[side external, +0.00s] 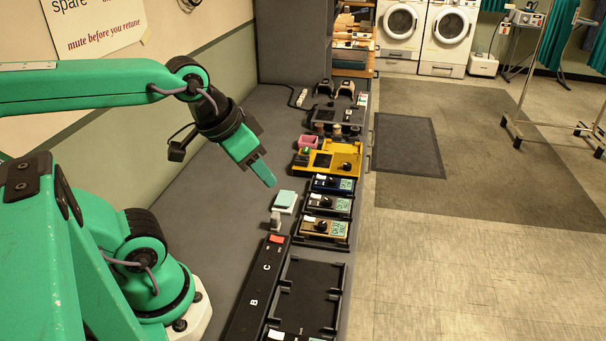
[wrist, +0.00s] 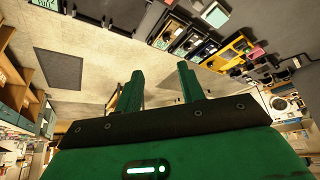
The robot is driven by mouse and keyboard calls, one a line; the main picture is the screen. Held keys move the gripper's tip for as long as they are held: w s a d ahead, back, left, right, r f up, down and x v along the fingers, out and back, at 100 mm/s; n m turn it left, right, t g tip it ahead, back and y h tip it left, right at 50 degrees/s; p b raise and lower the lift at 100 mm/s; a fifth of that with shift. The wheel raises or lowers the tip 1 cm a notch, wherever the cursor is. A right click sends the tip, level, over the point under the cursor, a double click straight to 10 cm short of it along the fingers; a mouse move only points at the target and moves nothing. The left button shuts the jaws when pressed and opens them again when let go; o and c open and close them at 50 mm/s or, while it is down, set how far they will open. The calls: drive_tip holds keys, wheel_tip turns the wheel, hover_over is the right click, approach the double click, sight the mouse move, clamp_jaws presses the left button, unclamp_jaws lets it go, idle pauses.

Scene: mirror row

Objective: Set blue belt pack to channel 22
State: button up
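The blue belt pack (side external: 333,185) lies in a dark cradle in the row on the bench, behind a silver pack (side external: 328,205) and a gold pack (side external: 324,228). It has a small pale display on its right end, too small to read, and a dark knob. In the wrist view, the blue pack (wrist: 205,50) appears near the top, right of centre. My gripper (side external: 270,181) hangs in the air above the bench, left of the blue pack and apart from it. In the wrist view, my gripper (wrist: 158,72) shows two green fingers set apart with nothing between them.
A yellow tray (side external: 343,150) with a knob stands behind the blue pack. A pale-topped white box (side external: 285,201) sits left of the packs. A black strip marked B and C (side external: 255,290) and an empty black tray (side external: 304,300) lie in front. The bench (side external: 215,180) is clear to the left.

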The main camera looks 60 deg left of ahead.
drive_tip(key=w+a+r+m+g, duration=0.2)
drive_tip(key=w, duration=0.6)
drive_tip(key=m+g, duration=0.4)
drive_tip(key=m, duration=0.2)
hover_over(333, 180)
wheel_tip(333, 180, down, 15)
drive_tip(key=shift+a+f, duration=0.1)
drive_tip(key=shift+f, duration=0.15)
drive_tip(key=shift+f, duration=3.8)
clamp_jaws()
